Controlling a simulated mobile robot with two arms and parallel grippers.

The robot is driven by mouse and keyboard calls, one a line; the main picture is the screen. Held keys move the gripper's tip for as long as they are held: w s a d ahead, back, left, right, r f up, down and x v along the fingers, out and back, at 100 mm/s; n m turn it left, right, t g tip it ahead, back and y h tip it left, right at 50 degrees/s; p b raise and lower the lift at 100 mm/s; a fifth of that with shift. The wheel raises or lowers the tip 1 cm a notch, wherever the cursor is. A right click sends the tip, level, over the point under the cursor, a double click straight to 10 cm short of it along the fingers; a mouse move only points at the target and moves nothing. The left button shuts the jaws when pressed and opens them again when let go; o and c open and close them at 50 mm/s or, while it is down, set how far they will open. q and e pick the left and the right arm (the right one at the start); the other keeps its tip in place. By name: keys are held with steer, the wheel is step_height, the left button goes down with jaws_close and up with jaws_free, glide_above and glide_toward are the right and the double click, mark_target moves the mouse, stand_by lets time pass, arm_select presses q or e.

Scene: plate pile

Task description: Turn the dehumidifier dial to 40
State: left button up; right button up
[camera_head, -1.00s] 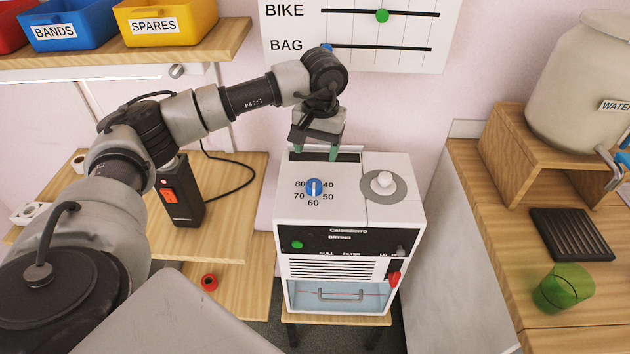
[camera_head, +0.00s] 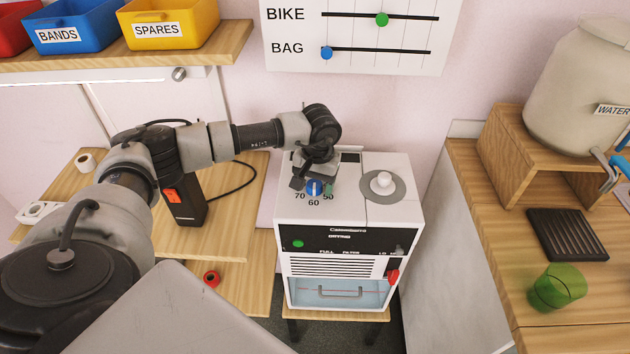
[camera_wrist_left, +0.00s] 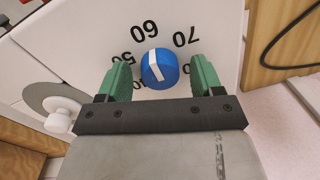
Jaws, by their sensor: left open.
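The blue dial (camera_head: 314,188) is on the top of the white dehumidifier (camera_head: 345,215), at its left side. It also shows in the left wrist view (camera_wrist_left: 160,70), where its white mark lies roughly in line with the 60. I cannot tell the height of the fingertips over the panel. The gripper hides the 80 and 40 in the head view. My right gripper is not in view.
A white knob (camera_head: 383,181) on a grey disc is right of the dial. A black device with an orange switch (camera_head: 183,200) stands on the left shelf. A green cup (camera_head: 557,287) and a black rack (camera_head: 568,235) are on the right counter. The wall panel (camera_head: 360,35) is behind.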

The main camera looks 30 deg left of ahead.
arm_select(q)
steer(key=c, duration=0.9)
steer(key=shift+n, duration=0.3)
steer(key=n+b, duration=0.2)
steer(key=n, duration=0.1)
steer(key=shift+f+b, duration=0.1)
steer(key=shift+b, duration=0.2)
steer(key=n+b, duration=0.2)
steer(key=n, duration=0.4)
steer(key=shift+n, duration=0.4)
steer(key=n+b, duration=0.2)
steer(key=n, duration=0.4)
steer(key=shift+a+h, duration=0.1)
steer(key=shift+h, duration=0.3)
steer(key=n, duration=0.4)
steer(key=shift+r+n+b, duration=0.2)
steer(key=shift+n+b, duration=0.1)
steer(key=shift+n, duration=1.5)
